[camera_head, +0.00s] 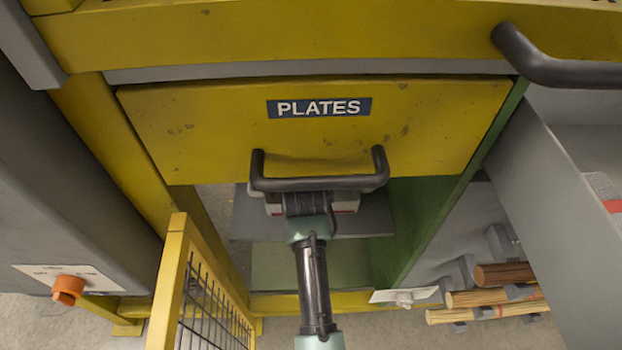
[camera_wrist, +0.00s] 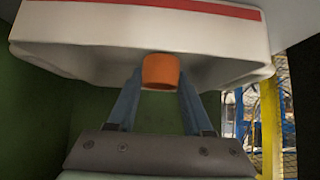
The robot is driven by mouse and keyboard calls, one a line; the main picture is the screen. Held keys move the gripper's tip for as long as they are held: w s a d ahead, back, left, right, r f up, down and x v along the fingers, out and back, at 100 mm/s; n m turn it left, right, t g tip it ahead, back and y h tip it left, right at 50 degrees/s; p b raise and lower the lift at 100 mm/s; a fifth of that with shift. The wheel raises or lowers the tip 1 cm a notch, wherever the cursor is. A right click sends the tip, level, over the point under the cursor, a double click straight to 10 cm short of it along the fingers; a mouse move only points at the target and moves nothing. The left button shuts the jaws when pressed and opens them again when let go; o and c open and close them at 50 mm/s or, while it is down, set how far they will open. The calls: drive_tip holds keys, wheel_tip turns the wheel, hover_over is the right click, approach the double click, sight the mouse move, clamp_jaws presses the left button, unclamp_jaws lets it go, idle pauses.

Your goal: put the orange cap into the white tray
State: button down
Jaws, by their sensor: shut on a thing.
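The orange cap (camera_wrist: 160,70) is between the fingertips of my gripper (camera_wrist: 160,80) in the wrist view. My gripper is shut on it. The white tray (camera_wrist: 130,28), with a red stripe, is right in front of and around the cap in that view; I cannot tell whether the cap touches it. In the head view only a small part of the white tray (camera_head: 346,205) shows below the drawer handle. My arm reaches in there, and the fingers and cap are hidden.
The yellow PLATES drawer (camera_head: 210,135) and its black handle (camera_head: 320,184) hang over my wrist. A green side panel (camera_head: 430,215) stands at the right, a yellow mesh guard (camera_head: 200,300) at the lower left. Another orange piece (camera_head: 68,290) is on a grey cabinet; wooden rods (camera_head: 500,297) lie right.

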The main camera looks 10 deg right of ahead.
drive_tip(key=shift+w+d+f+b, duration=0.35)
drive_tip(key=shift+d+f, duration=0.15)
drive_tip(key=shift+w+d+f+b, duration=0.3)
drive_tip(key=shift+d+f, duration=0.2)
drive_tip(key=shift+f, duration=0.15)
drive_tip(key=shift+c, duration=1.5)
unclamp_jaws()
drive_tip(key=shift+r, duration=0.2)
drive_tip(key=p+v, duration=0.6)
drive_tip(key=v, duration=0.6)
drive_tip(key=shift+f, duration=0.1)
